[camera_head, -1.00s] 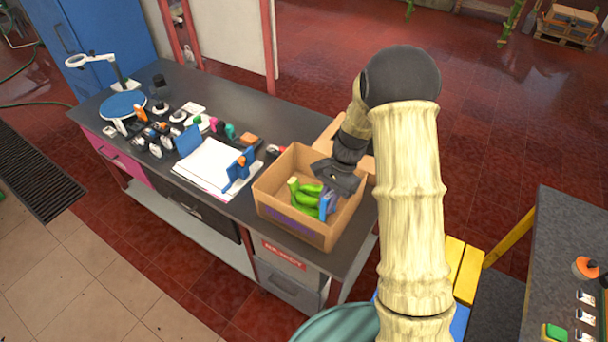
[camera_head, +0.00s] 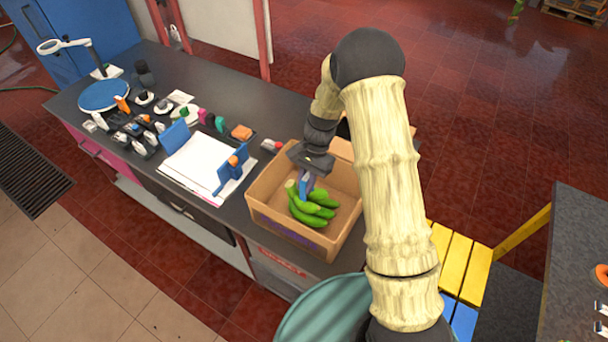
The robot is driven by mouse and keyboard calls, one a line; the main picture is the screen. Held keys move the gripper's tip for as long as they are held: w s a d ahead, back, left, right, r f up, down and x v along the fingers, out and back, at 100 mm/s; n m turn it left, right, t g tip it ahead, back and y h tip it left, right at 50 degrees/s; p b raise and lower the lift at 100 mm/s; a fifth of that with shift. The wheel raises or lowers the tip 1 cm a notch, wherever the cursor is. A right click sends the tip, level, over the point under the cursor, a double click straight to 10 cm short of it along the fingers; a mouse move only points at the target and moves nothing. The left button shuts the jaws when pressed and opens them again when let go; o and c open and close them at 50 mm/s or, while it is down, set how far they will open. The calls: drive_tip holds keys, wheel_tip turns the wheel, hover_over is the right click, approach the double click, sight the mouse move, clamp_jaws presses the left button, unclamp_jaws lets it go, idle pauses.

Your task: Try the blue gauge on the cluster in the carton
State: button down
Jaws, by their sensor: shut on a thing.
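The green banana cluster (camera_head: 308,210) lies in the open cardboard carton (camera_head: 345,235) on the bench. My gripper (camera_head: 306,174) is over the carton, shut on the blue gauge (camera_head: 304,184). The gauge points down at the upper left of the cluster, close to its crown end. I cannot tell whether the gauge touches the fruit or is just above it. The gripper's fingertips are small and dark here, and partly hide the top of the gauge.
A blue stand (camera_head: 231,170) and white papers (camera_head: 194,162) lie left of the carton. Several small tools, a blue round plate (camera_head: 104,96) and a ring magnifier (camera_head: 50,47) are farther left. A yellow and blue slatted piece (camera_head: 458,262) is at the right.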

drive_tip(key=shift+w+f, duration=0.1)
drive_tip(key=shift+w, duration=0.15)
drive_tip(key=shift+s+a, duration=0.2)
drive_tip(key=shift+s, duration=0.45)
drive_tip(key=shift+w+d+f+b, duration=0.1)
drive_tip(key=shift+w+f+b, duration=0.1)
drive_tip(key=shift+f+b, duration=1)
drive_tip(key=shift+f, duration=0.15)
drive_tip(key=shift+f+b, duration=0.45)
drive_tip(key=shift+f, duration=1.05)
idle(4.2)
